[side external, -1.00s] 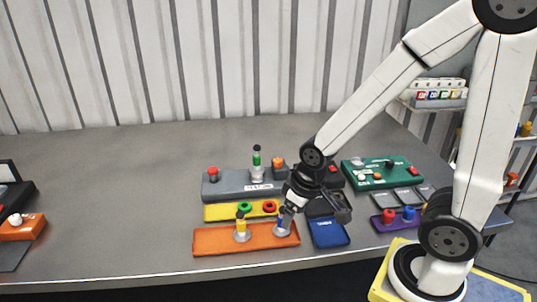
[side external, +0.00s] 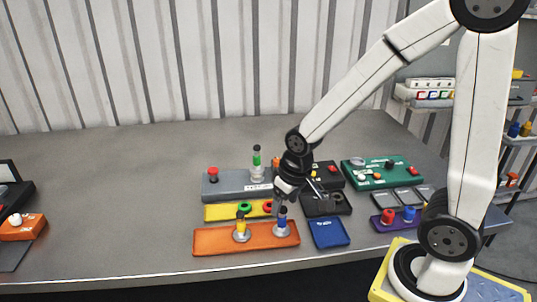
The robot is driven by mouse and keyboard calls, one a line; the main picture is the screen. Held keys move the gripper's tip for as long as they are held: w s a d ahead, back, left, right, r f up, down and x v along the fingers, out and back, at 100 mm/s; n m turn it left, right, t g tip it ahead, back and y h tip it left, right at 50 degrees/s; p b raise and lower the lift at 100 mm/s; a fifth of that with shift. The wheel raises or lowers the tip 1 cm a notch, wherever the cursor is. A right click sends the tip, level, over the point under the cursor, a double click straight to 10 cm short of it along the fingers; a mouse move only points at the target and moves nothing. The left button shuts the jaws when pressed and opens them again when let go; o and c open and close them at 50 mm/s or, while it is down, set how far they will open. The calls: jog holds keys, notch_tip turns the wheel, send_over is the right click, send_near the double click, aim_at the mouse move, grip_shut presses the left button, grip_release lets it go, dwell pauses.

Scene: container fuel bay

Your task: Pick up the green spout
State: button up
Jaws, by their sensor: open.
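The green spout (side external: 257,158) stands upright with a dark tip and a pale base on the grey block (side external: 226,186) at the back of the group. My gripper (side external: 316,197) is open to the right of the spout and nearer the front, above the dark tray area. It is apart from the spout. Its fingers are small and partly blend with the dark parts behind.
An orange tray (side external: 213,241) holds a yellow spout (side external: 241,229) and a blue spout (side external: 282,220). A yellow tray (side external: 222,212) holds green and red rings. A red knob (side external: 213,173) stands left of the spout. A green board (side external: 405,181) lies right. The table behind is clear.

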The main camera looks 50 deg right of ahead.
jog(key=w+d+r+m+g, duration=0.1)
jog(key=w+d+m, duration=0.2)
jog(key=w, duration=0.3)
jog(key=w+d+r+m, duration=0.2)
jog(key=w+d, duration=0.1)
jog(key=w, duration=0.2)
notch_tip(320, 180, up, 2)
jog(key=m+g, duration=0.1)
jog(key=m, duration=0.5)
send_over(257, 155)
jog(key=shift+a, duration=0.15)
jog(key=shift+w+d+r, duration=0.2)
jog(key=shift+w+d, duration=0.05)
jog(key=shift+d, duration=0.3)
jog(key=shift+f, duration=0.1)
jog(key=shift+f, duration=1.2)
jog(key=shift+f, duration=0.1)
jog(key=shift+f, duration=2.5)
jog(key=shift+c, duration=0.3)
